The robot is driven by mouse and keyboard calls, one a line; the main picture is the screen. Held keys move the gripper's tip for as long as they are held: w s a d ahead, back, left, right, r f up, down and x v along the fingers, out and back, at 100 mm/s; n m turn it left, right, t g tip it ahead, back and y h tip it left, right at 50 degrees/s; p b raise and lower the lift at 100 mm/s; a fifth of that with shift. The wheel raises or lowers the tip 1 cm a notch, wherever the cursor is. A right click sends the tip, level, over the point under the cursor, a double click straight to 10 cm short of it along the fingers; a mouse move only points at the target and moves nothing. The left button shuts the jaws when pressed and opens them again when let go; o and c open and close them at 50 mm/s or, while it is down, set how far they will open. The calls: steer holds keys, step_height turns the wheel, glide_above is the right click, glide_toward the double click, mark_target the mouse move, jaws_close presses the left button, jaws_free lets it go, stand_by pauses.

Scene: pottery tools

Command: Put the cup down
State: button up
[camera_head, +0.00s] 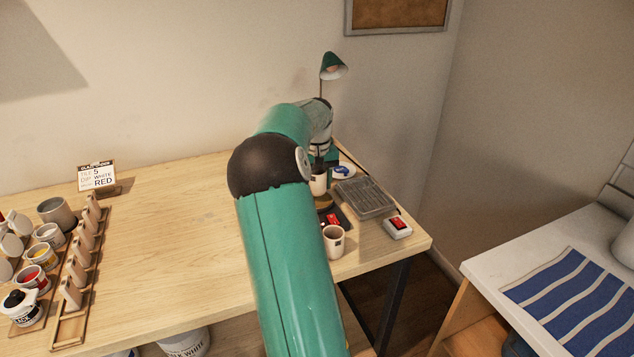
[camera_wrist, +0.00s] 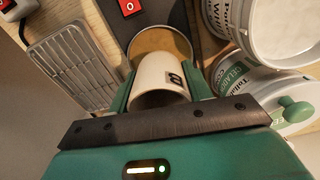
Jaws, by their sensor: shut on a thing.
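A cream cup (camera_wrist: 164,80) with a dark mark on its side is between the fingers of my gripper (camera_wrist: 168,92), which is shut on it. The cup (camera_head: 318,185) also shows in the head view, under the end of my arm, at the table's right part. A round tan disc (camera_wrist: 158,40) is beyond the cup in the wrist view; the cup overlaps its edge. I cannot tell whether the cup touches it. A second cup (camera_head: 333,241) stands on the table near the front edge, nearer the camera. My arm hides part of the table.
A grey wire rack (camera_head: 365,198) and a red-switch box (camera_head: 397,228) are right of the disc. Another red switch (camera_wrist: 130,6) is beside the disc. White tubs (camera_wrist: 250,88) are close on the wrist view's right. The wooden table's (camera_head: 180,220) middle is clear.

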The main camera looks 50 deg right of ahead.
stand_by(0.4)
steer(key=s+a+r+m, duration=0.3)
steer(key=s+a+m, duration=0.2)
steer(key=s+a, duration=0.5)
steer(key=s+a+r+m, duration=0.3)
steer(key=s+a+m, duration=0.15)
steer(key=s, duration=0.95)
glide_above(363, 243)
steer(key=shift+n, duration=0.25)
steer(key=f, duration=0.9)
steer(key=shift+s+a+f, duration=0.1)
steer(key=shift+s+a, duration=0.05)
steer(key=shift+a, duration=0.1)
steer(key=shift+d+f, duration=0.15)
steer(key=shift+f, duration=0.05)
steer(key=shift+w+d+f, duration=0.1)
steer(key=shift+w+f, duration=0.1)
steer(key=shift+f, duration=1.5)
steer(key=shift+f, duration=0.2)
steer(key=o, duration=1)
